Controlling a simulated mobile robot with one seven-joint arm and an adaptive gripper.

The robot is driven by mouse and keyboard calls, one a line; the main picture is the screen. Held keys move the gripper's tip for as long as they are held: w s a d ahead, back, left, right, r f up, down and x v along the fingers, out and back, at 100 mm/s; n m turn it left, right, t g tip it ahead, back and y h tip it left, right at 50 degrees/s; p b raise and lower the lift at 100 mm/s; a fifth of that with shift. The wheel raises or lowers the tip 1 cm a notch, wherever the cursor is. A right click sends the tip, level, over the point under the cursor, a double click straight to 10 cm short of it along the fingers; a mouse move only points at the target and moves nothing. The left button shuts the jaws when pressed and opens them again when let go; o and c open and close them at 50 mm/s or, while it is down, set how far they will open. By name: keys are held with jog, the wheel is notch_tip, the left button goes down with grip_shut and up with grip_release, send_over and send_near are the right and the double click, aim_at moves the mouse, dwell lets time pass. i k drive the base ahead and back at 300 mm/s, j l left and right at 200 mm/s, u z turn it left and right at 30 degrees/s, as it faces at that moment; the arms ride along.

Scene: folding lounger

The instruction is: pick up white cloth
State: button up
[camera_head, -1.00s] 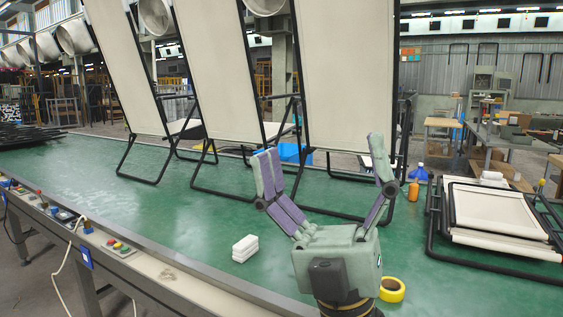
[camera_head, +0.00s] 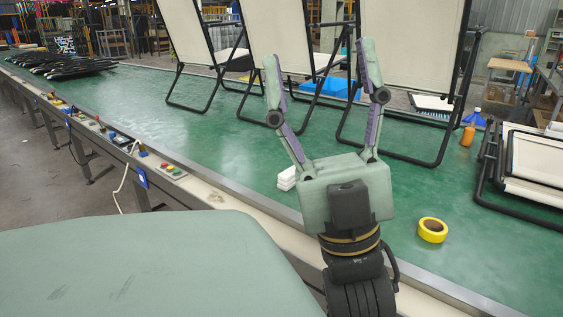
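A small folded white cloth (camera_head: 287,178) lies on the green table, just left of my gripper's palm, which hides part of it. My gripper (camera_head: 318,72) is open, its fingers spread and pointing away over the table. I cannot tell how high the gripper is above the table.
The green table (camera_head: 215,142) is clear to the left of the cloth. Folding loungers (camera_head: 283,35) stand along its far side. A yellow tape roll (camera_head: 432,230), an orange bottle (camera_head: 467,135) and a folded lounger frame (camera_head: 535,160) are on the right. Control boxes (camera_head: 170,171) line the near edge.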

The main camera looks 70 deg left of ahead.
aim_at(286, 181)
jog(key=u, duration=1.9)
